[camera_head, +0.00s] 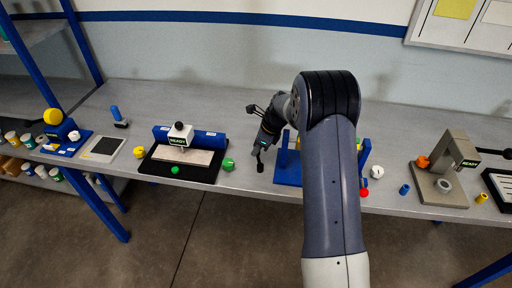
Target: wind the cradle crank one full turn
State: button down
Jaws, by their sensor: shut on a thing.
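The blue cradle (287,174) stands on the bench near the middle, with one upright on each side. My arm passes in front of it and hides most of its middle. My gripper (260,155) is low at the cradle's left side, shut on what appears to be the crank's handle. The crank itself is mostly hidden by the gripper and too small to make out, so its angle cannot be told.
A black tray (151,175) with a blue roller and a green knob (228,164) lie to the left. To the right are a white knob (376,172), a blue cylinder (404,189) and a grey stand (437,186). A wall stands behind the bench.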

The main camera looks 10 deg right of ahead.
jog(key=shift+s+f, duration=0.1)
dwell(0.3)
jog(key=c, duration=1.3)
grip_release()
notch_tip(320, 180, up, 10)
jog(key=shift+r+b, duration=0.1)
jog(key=shift+b, duration=0.55)
